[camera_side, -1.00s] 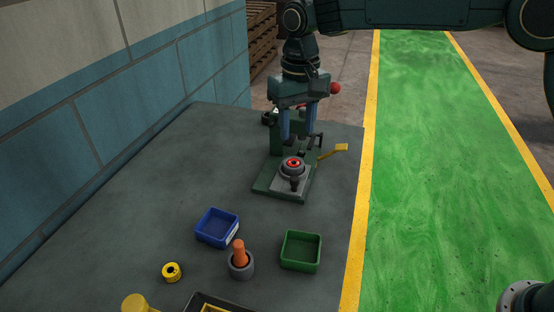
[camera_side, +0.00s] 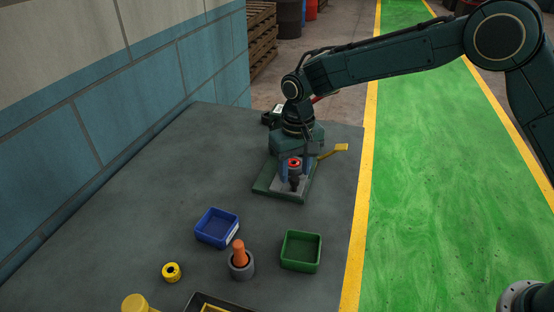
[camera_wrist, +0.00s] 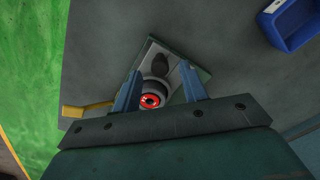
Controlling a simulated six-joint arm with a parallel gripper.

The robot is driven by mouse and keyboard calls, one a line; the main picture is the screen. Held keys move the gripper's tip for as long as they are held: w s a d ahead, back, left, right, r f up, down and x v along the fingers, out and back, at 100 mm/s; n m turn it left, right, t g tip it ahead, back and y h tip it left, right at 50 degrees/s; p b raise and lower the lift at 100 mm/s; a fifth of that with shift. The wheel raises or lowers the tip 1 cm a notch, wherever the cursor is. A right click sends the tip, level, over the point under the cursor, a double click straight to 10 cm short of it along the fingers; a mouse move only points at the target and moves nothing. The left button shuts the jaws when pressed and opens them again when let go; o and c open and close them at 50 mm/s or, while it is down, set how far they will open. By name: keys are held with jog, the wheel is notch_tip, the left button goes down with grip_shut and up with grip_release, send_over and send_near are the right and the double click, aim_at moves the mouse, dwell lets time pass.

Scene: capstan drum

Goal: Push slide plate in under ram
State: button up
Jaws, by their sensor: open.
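The light grey slide plate (camera_side: 281,186) lies at the front of the dark green press base (camera_side: 264,183). It also shows in the wrist view (camera_wrist: 154,50). A grey round part with a red ring (camera_side: 294,163) sits on the plate, and a dark knob (camera_side: 295,184) stands at its front. My gripper (camera_side: 295,178) is open and low over the plate. In the wrist view its blue fingers (camera_wrist: 160,80) stand on either side of the red-ringed part (camera_wrist: 151,100) with visible gaps. The ram and press column are hidden behind my gripper.
A yellow-ended lever (camera_side: 340,148) sticks out right of the press. A blue bin (camera_side: 217,228), a green bin (camera_side: 301,251), a grey cup with an orange peg (camera_side: 240,262) and a yellow ring (camera_side: 171,272) stand in front. The table's left side is clear.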

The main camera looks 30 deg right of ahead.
aim_at(299, 168)
jog(key=shift+f, duration=0.9)
grip_shut()
jog(key=shift+w+d, duration=1.65)
jog(key=shift+w, duration=0.05)
grip_release()
jog(key=shift+r, duration=0.15)
